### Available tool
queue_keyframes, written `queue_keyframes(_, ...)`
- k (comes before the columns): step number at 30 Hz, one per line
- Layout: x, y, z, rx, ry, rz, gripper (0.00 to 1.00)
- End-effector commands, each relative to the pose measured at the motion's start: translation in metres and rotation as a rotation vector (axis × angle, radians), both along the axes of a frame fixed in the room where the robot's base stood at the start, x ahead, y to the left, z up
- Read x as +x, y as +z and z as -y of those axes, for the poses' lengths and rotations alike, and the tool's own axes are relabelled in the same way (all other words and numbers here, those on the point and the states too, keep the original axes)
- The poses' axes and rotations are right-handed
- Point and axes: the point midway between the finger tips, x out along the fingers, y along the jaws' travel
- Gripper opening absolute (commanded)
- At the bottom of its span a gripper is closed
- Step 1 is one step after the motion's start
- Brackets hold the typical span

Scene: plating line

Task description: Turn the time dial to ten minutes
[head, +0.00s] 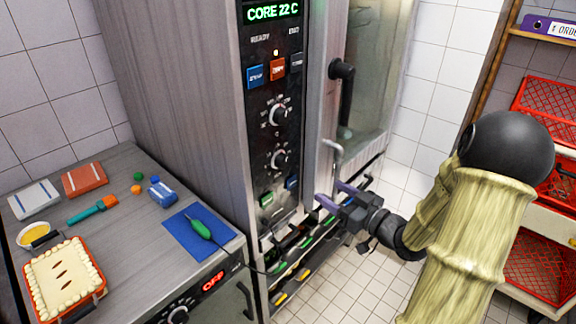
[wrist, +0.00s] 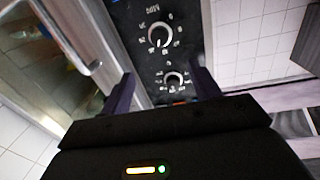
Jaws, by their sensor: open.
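Two round dials sit on the dark control panel of the tall steel oven, an upper dial (head: 278,113) and a lower dial (head: 278,158). Their markings are too small to read surely, so I cannot tell which is the time dial or its exact setting. Two dials also show in the wrist view, a larger-looking one (wrist: 160,36) and a smaller-looking one (wrist: 174,80) between the finger lines. My gripper (head: 335,196) is open and empty, in front of the oven, right of and below the dials, apart from them. Its fingers also frame the wrist view (wrist: 163,82).
The display (head: 272,12) reads CORE 22 C. Blue (head: 255,76) and orange (head: 277,68) buttons sit above the dials. A vertical door handle (head: 344,95) stands right of the panel. A green-handled probe (head: 200,228) lies on a blue mat (head: 180,235) on the left counter.

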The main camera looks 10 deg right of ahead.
Motion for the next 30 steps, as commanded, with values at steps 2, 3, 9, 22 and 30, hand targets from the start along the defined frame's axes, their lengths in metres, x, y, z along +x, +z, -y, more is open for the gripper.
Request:
queue_keyframes(2, 0.008, 0.001, -0.006, 0.001, 0.003, 0.0, 0.62)
queue_keyframes(3, 0.013, 0.001, -0.009, 0.002, 0.004, 0.001, 0.62)
queue_keyframes(9, 0.042, 0.002, -0.027, 0.001, 0.003, 0.001, 0.62)
queue_keyframes(22, 0.107, 0.002, -0.066, 0.001, 0.002, 0.001, 0.62)
queue_keyframes(30, 0.138, 0.001, -0.084, 0.001, 0.0, 0.0, 0.62)
